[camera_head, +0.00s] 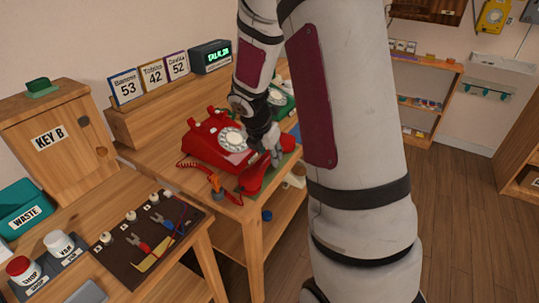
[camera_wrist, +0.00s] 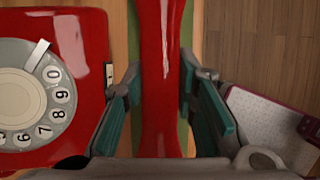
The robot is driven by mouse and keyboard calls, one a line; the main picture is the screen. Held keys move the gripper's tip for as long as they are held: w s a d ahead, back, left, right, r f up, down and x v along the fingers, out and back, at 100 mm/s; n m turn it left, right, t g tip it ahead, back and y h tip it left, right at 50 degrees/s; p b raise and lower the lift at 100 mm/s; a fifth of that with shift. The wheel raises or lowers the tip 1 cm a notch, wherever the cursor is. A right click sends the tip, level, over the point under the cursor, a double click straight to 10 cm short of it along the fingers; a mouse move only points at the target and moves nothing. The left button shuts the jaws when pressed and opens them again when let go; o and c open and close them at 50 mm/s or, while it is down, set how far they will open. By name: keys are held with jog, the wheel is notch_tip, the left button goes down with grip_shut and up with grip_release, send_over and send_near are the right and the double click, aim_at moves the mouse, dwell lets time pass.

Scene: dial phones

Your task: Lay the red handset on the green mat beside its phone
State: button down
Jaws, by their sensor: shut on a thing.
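The red phone (camera_head: 215,141) with a white dial stands on the wooden desk. It fills the left of the wrist view (camera_wrist: 75,35). The red handset (camera_head: 252,178) is off the phone, to its right. In the wrist view the handset (camera_wrist: 158,50) runs lengthwise between my fingers, and my gripper (camera_wrist: 160,95) is shut on it. My gripper (camera_head: 272,150) also shows in the head view. The green mat (camera_head: 286,161) shows beside and under the handset, with strips on both sides in the wrist view (camera_wrist: 134,35). Whether the handset touches the mat is not clear.
A coiled red cord (camera_head: 190,165) lies at the desk's left front, near an orange item (camera_head: 216,183). A green phone (camera_head: 280,104) stands behind my gripper. A tool board (camera_head: 150,240) lies on the nearer bench. The desk's right edge is close to the handset.

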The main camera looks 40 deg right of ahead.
jog(key=c, duration=1.3)
grip_release()
jog(key=shift+f, duration=0.15)
jog(key=p+v, duration=0.4)
jog(key=v, duration=0.8)
jog(key=s+a+r+m+y, duration=0.1)
jog(key=s+a+r+m, duration=0.9)
jog(key=s, duration=0.3)
jog(key=s+a+m+y, duration=0.1)
jog(key=s+a+m, duration=0.2)
jog(key=s+m, duration=0.3)
jog(key=s+a+m+y, duration=0.2)
jog(key=s+a+m, duration=0.2)
jog(key=s+m, duration=0.2)
jog(key=s, duration=0.2)
jog(key=shift+s+a+r, duration=0.3)
jog(key=shift+t, duration=0.3)
